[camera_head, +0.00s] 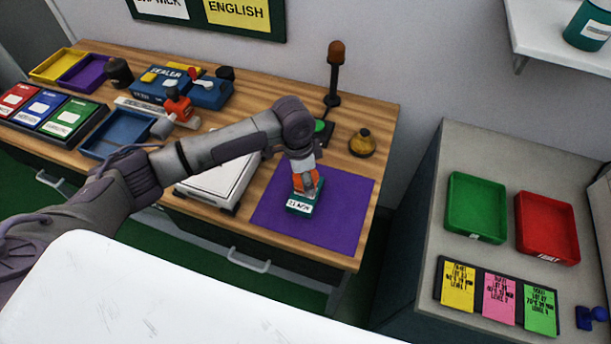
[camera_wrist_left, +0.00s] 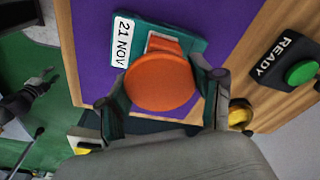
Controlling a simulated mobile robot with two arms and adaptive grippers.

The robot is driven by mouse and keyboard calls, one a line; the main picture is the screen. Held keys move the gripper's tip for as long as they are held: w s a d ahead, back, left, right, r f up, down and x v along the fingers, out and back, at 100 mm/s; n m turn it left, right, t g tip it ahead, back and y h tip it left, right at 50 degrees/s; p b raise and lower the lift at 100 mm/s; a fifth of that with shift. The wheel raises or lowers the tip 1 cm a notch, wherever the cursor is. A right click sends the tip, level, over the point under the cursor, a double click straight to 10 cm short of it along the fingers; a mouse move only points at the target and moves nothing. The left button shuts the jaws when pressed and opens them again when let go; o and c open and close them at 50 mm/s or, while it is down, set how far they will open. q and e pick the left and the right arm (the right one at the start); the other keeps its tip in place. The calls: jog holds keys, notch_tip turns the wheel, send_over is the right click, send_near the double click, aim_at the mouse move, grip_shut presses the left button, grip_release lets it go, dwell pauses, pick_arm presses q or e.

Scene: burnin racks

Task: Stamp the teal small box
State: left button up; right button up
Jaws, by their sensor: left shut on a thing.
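The teal small box (camera_head: 298,207) lies on the purple mat (camera_head: 345,210) on the wooden table, with a white "21 NOV" label facing the front. It also shows in the left wrist view (camera_wrist_left: 188,37), with its label at the left end. My left gripper (camera_head: 306,188) is directly above the box, shut on an orange stamp (camera_wrist_left: 160,80) with a round top. The stamp's lower block is over the box's top face; whether it touches cannot be told. The gripper and stamp hide part of that face.
A white-topped device (camera_head: 215,185) stands left of the mat. A green button (camera_wrist_left: 302,72) marked READY and a yellow-black object (camera_head: 362,143) are behind the mat. Trays and a blue sealer (camera_head: 165,83) fill the table's left. Green (camera_head: 476,207) and red (camera_head: 546,228) trays are on the right cabinet.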

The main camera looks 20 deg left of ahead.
pick_arm(q)
jog(key=shift+f, duration=0.25)
pick_arm(e)
jog(key=shift+d+f, duration=0.1)
jog(key=shift+d, duration=0.2)
pick_arm(q)
jog(key=shift+f, duration=0.25)
pick_arm(e)
jog(key=shift+f, duration=0.1)
jog(key=shift+a+r, duration=0.1)
jog(key=shift+r, duration=0.15)
dwell(0.9)
pick_arm(q)
jog(key=shift+s+f, duration=0.15)
pick_arm(e)
jog(key=shift+r, duration=0.2)
dwell(0.9)
pick_arm(q)
jog(key=shift+p, duration=0.3)
notch_tip(320, 180, up, 7)
jog(key=p, duration=0.8)
jog(key=shift+r, duration=0.2)
jog(key=shift+f, duration=0.1)
pick_arm(e)
notch_tip(320, 180, up, 8)
